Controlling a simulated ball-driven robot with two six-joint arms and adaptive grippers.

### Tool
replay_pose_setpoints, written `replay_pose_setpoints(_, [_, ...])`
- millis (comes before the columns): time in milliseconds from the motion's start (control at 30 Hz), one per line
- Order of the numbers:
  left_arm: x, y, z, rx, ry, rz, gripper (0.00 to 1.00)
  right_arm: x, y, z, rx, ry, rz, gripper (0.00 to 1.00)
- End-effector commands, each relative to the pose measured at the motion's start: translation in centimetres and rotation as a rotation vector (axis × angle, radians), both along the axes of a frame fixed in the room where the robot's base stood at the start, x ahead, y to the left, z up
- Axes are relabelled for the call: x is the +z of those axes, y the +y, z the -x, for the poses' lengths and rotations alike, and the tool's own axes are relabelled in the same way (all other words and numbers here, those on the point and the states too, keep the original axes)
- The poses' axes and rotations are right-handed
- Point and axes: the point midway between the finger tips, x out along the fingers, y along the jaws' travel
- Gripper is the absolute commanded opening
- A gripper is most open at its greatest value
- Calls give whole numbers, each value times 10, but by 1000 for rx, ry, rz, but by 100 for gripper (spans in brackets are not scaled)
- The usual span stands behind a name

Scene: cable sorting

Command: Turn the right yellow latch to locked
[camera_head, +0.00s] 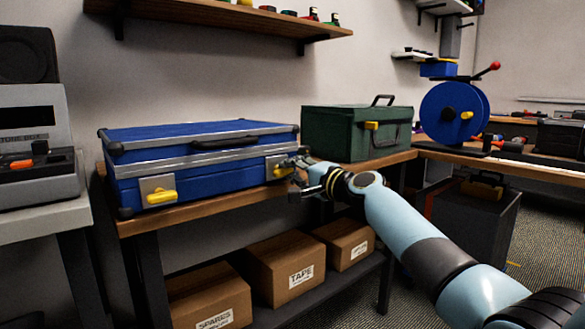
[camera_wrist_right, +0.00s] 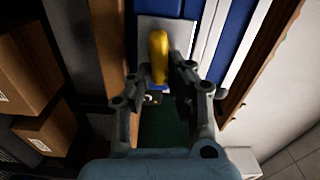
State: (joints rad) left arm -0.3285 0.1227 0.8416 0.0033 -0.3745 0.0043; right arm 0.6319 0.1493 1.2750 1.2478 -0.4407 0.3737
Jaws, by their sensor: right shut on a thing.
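A blue case (camera_head: 205,155) with silver edges and a black handle lies closed on the wooden bench. Its left yellow latch (camera_head: 160,197) and right yellow latch (camera_head: 282,171) sit on metal plates on the front face. My right gripper (camera_head: 290,168) is at the right latch, its fingers partly covering the plate. In the right wrist view the right latch (camera_wrist_right: 158,55) stands between the two fingers of my right gripper (camera_wrist_right: 160,80), which is shut on it. My left gripper is not in view.
A green box (camera_head: 355,130) with its own yellow latch stands right of the case. Cardboard boxes (camera_head: 285,268) sit on the shelf below. A blue reel (camera_head: 452,113) stands farther right. A grey device (camera_head: 38,140) is at far left.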

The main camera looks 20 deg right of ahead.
Motion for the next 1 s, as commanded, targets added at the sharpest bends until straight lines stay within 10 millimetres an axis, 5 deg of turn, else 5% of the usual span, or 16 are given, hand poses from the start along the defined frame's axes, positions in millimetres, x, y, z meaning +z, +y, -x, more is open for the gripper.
replay_pose_setpoints(833, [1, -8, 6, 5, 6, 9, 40, -5, 0, 0, -1, 51, -132, 0])
replay_pose_setpoints(867, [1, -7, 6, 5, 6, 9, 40, -5, 0, 0, -1, 51, -132, 17])
replay_pose_setpoints(1000, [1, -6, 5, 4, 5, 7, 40, -5, 0, 0, 0, 51, -132, 36])
